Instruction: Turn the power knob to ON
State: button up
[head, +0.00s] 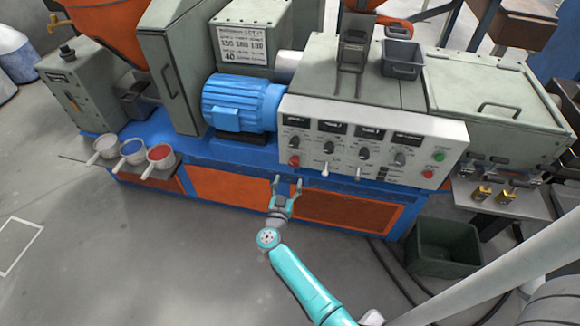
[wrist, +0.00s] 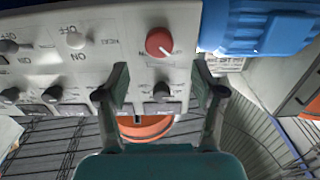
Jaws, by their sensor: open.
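The control panel (head: 371,141) on the machine's front carries a red knob (head: 294,161) at its lower left. In the wrist view the red knob (wrist: 159,42) shows a white pointer line, beside small lettering I cannot read. A pale knob (wrist: 76,40) has OFF and ON lettering; it also shows in the head view (head: 325,170). Which knob is labelled power is not legible. My gripper (head: 288,182) is open and empty in front of the panel's lower left. In the wrist view my gripper (wrist: 160,85) has its fingers spread, short of the red knob and apart from it.
Black dials (head: 363,153) sit above the lower row of knobs. A blue motor (head: 240,103) stands left of the panel. Several ladles, including one with red contents (head: 160,156), are at the left. A green bin (head: 444,247) stands on the floor at right. The left foreground floor is clear.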

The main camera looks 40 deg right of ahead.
aim_at(293, 165)
jog(key=x, duration=0.8)
jog(key=shift+d, duration=0.1)
jog(key=c, duration=1.1)
